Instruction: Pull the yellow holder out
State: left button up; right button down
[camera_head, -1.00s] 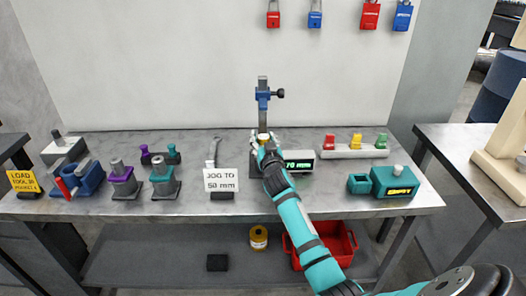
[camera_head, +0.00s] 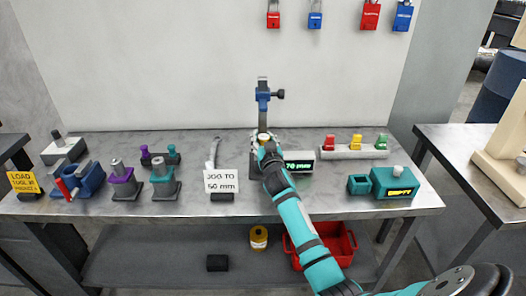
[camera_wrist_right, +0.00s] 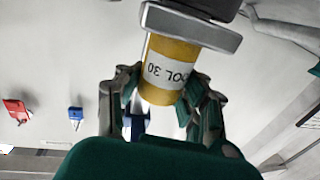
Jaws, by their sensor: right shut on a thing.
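The yellow holder (camera_wrist_right: 168,70) is a cylinder with a white label reading "TOOL 30" and a grey collar at one end, in the right wrist view. My right gripper (camera_wrist_right: 160,100) is shut on it, with a finger on each side. In the head view the gripper (camera_head: 265,147) is at the foot of the blue-and-grey upright stand (camera_head: 263,97). It hides most of the holder there, and only a small yellow patch (camera_head: 263,137) shows. Whether the holder still touches its seat is hidden. My left gripper is not in view.
A display (camera_head: 299,161) reading "70 mm" stands just right of the gripper. A sign (camera_head: 221,181) reading "JOG TO 50 mm" is to the left. A teal box (camera_head: 396,181) reads "EMPTY" at right. Purple and teal fixtures stand left. The bench front (camera_head: 335,204) is mostly clear.

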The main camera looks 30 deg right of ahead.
jog(key=shift+r+p, duration=0.3)
jog(key=shift+r, duration=0.3)
jog(key=shift+r+p, duration=3.15)
jog(key=shift+r, duration=0.45)
jog(key=shift+a+f, duration=0.1)
